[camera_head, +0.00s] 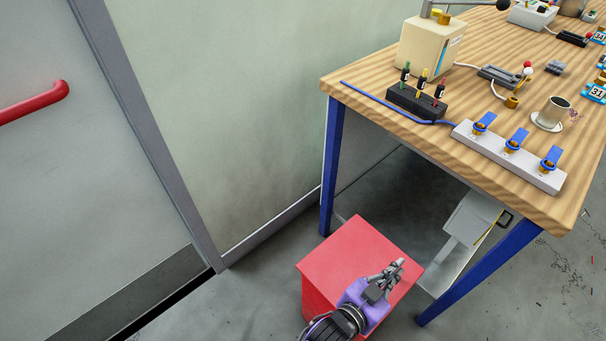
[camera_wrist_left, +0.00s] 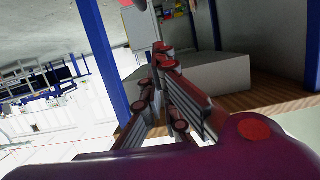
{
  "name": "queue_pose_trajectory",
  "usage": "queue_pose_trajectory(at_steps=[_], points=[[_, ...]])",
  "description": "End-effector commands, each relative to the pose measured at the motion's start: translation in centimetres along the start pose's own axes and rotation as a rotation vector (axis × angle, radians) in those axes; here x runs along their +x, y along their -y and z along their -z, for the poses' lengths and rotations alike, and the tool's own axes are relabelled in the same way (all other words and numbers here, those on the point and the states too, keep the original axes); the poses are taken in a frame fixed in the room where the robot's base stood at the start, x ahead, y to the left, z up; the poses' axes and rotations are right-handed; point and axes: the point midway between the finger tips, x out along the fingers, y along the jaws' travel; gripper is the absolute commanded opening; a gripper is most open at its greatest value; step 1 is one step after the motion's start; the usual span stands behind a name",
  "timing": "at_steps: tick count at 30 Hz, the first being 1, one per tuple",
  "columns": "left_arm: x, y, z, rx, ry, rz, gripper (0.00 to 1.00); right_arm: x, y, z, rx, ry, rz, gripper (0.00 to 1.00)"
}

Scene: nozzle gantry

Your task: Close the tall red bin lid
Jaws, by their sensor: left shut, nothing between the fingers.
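The tall red bin (camera_head: 338,252) stands on the floor beside the workbench's near left leg in the head view. Its top shows as a flat, level red surface, with the lid lying down over it and no opening visible. My left gripper (camera_head: 397,267) is over the right part of the lid, fingers pointing up and right, hiding some of it. I cannot tell if it touches the lid. In the left wrist view its fingers (camera_wrist_left: 160,58) are shut and empty, and the bin is not recognisable there. My right gripper is not in view.
A wooden workbench (camera_head: 390,122) on blue legs stands right of the bin, holding a white strip with blue switches (camera_head: 508,157) and a cup (camera_head: 553,112). A grey box (camera_head: 470,218) sits under it. A door with a red handle (camera_head: 32,104) is at left.

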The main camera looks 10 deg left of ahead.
Motion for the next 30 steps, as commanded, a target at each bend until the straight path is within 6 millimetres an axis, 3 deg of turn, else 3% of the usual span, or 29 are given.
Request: queue_pose_trajectory(at_steps=[1, 9, 30], points=[[0.2, -0.7, -1.2, 0.023, 0.004, 0.008, 0.0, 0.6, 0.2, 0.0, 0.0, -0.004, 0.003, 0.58], [0.9, -1.9, -3.7, 0.067, 0.002, 0.018, 0.0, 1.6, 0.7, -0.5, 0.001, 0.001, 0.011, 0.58], [1.1, -2.3, -4.6, 0.066, 0.004, 0.018, 0.0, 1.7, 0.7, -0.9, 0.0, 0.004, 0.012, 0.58]])
